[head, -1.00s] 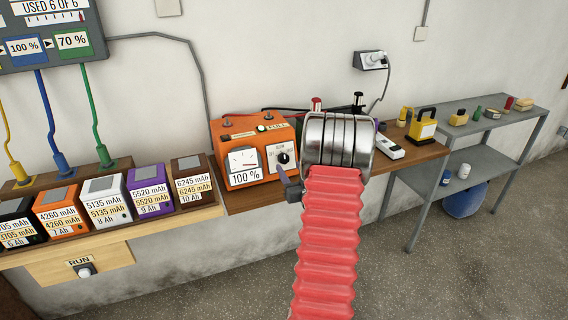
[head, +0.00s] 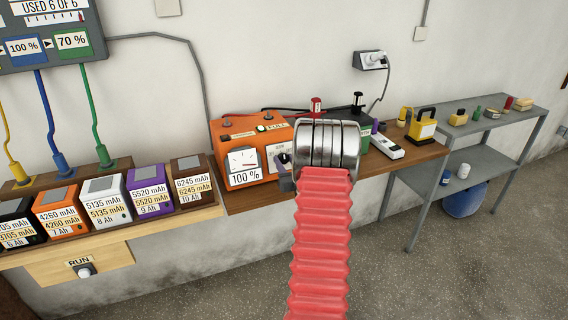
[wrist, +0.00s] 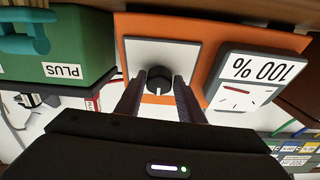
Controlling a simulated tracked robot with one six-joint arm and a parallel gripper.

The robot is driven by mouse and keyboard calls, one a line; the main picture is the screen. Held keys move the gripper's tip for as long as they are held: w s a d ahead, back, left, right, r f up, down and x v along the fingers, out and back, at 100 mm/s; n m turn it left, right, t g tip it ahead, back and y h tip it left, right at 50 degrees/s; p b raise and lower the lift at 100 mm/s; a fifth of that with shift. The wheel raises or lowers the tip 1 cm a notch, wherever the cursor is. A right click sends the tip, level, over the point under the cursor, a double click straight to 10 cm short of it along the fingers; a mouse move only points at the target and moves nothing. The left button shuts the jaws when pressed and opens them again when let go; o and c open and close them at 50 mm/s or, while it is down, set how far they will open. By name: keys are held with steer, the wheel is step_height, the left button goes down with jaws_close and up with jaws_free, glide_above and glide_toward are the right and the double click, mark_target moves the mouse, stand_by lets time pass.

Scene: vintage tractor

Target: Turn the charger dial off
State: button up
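The orange charger (head: 225,132) stands on the wooden bench in the head view. Its meter reads 100 % and a green light glows beside FULL. The black dial (wrist: 159,80) sits on a white plate on the charger front, upside down in the wrist view, with a white mark on it. In the head view the dial (head: 284,158) is partly covered by my arm. My gripper (wrist: 159,90) is open, its two dark fingers on either side of the dial with gaps visible. Whether the fingertips reach past the dial's face is unclear.
A green box marked PLUS (wrist: 55,52) is beside the charger in the wrist view. Several battery blocks (head: 148,200) stand left of the charger. A white device (head: 388,147) lies to the right on the bench. A grey shelf (head: 480,158) stands farther right.

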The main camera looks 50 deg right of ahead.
steer(key=c, duration=0.6)
steer(key=shift+a, duration=0.25)
steer(key=shift+d, duration=0.15)
steer(key=shift+n, duration=0.4)
steer(key=shift+y, duration=0.3)
steer(key=n+y, duration=0.1)
steer(key=n, duration=0.2)
steer(key=n+t+y, duration=0.1)
steer(key=n, duration=0.3)
steer(key=shift+d+r, duration=0.15)
steer(key=n+y, duration=0.1)
steer(key=n, duration=0.2)
steer(key=n+y, duration=0.1)
steer(key=n, duration=0.2)
steer(key=shift+n+y, duration=0.4)
